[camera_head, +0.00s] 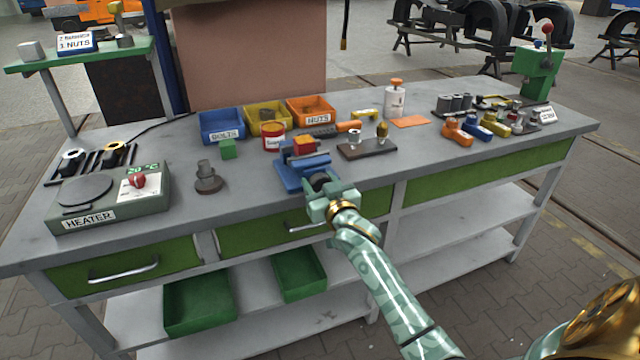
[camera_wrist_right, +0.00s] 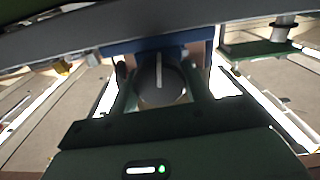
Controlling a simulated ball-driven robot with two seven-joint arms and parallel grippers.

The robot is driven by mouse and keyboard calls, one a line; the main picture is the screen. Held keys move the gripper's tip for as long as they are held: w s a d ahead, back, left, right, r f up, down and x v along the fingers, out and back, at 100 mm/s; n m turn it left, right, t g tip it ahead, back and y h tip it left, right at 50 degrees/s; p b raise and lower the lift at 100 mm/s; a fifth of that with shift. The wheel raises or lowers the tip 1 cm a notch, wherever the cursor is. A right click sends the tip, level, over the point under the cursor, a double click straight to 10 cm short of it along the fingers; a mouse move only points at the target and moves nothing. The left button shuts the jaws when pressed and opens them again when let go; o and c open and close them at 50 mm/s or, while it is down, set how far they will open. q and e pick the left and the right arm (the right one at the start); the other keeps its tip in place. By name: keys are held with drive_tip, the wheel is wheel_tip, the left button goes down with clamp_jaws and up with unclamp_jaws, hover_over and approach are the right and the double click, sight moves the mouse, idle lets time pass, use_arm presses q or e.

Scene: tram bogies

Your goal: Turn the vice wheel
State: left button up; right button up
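The blue vice (camera_head: 300,172) stands at the front edge of the workbench, with a red-orange block (camera_head: 303,146) at its jaws. The dark round vice wheel (camera_head: 320,182) faces the front of the bench and is partly covered by my gripper. My right gripper (camera_head: 329,194) is at the wheel. In the right wrist view the wheel (camera_wrist_right: 160,82), with a pale line on its face, sits between the two fingers. They flank it closely on both sides with no clear gap, so the gripper looks shut on it. My left gripper is out of view.
A dark board with small fittings (camera_head: 367,150) lies just right of the vice. A grey stepped part (camera_head: 207,178) and the heater (camera_head: 112,198) stand to the left. Blue, yellow and orange bins (camera_head: 312,108) are behind. A drawer handle (camera_head: 305,228) is below the gripper.

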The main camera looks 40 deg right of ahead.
drive_tip(key=shift+r+n+p, duration=0.1)
drive_tip(key=shift+n+p, duration=0.95)
drive_tip(key=shift+n, duration=0.55)
drive_tip(key=shift+a+n+p, duration=0.1)
drive_tip(key=shift+n+p, duration=0.35)
drive_tip(key=shift+n, duration=0.65)
drive_tip(key=shift+f+n+p, duration=0.2)
drive_tip(key=shift+n+p, duration=0.1)
drive_tip(key=shift+n, duration=1)
drive_tip(key=o, duration=1)
